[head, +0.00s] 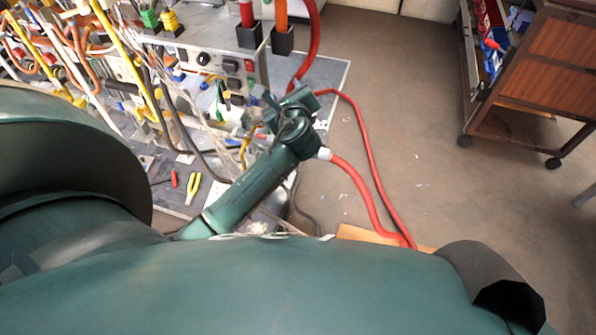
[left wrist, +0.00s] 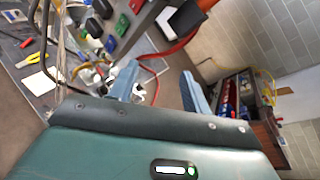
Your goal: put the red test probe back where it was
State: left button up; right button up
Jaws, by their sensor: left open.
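A red shaft (head: 246,14), which looks like the red test probe, stands upright in a black square holder (head: 250,37) at the back edge of the grey bench unit; its top is cut off. An orange shaft (head: 281,14) stands beside it in a second black holder (head: 284,41). My left gripper (head: 268,112) is in front of and below the holders, apart from both shafts. In the left wrist view its two blue-grey fingers (left wrist: 160,90) are spread, with nothing held between them. My right gripper is in neither view.
A red hose (head: 360,180) loops over the floor right of my left arm. Red-handled and yellow-handled tools (head: 193,188) lie on the grey mat. Many coloured cables (head: 100,45) hang at left. A wooden cart (head: 540,75) stands at upper right; floor between is mostly clear.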

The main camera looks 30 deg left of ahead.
pick_arm(q)
jog(key=s+d+f+n+h, duration=0.8)
jog(key=s+d+f, duration=0.25)
jog(key=f, duration=0.35)
jog(key=s+d+f+n+h, duration=0.1)
jog(key=s+d+n+h, duration=0.1)
jog(key=s+n, duration=0.3)
jog(key=s+d+f+n+g+h, duration=0.1)
jog(key=s+d+n+h, duration=0.1)
jog(key=s+d+n, duration=0.2)
jog(key=shift+s+f+n, duration=0.35)
jog(key=shift+s+n, duration=0.95)
jog(key=shift+s, duration=0.25)
jog(key=shift+a, duration=0.1)
jog(key=shift+c, duration=0.3)
